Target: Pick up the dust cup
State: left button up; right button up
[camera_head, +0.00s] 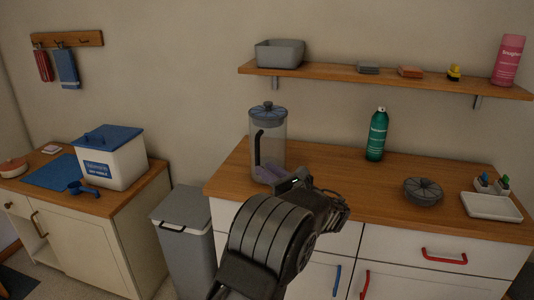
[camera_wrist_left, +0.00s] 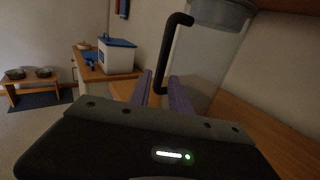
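The dust cup (camera_head: 279,140) is a tall clear cylinder with a grey-blue lid and a black curved handle, upright on the wooden counter. It also shows close up in the left wrist view (camera_wrist_left: 212,55), with its handle facing me. My left gripper (camera_head: 266,173) is at the lower part of the cup. In the left wrist view its two purple fingers (camera_wrist_left: 160,92) are apart, and the lower end of the handle shows between them. I cannot tell whether they touch it. My arm hides the counter edge before the cup. My right gripper is not in view.
A green spray bottle (camera_head: 376,135), a round grey lidded piece (camera_head: 423,191) and a white tray (camera_head: 490,207) stand right of the cup. A shelf (camera_head: 340,75) hangs above. A grey bin (camera_head: 186,240) and a cabinet with a white box (camera_head: 112,163) are left.

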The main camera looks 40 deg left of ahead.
aim_at(259, 164)
pick_arm(q)
jog(key=shift+x, duration=2.65)
grip_shut()
jog(key=shift+r, duration=0.1)
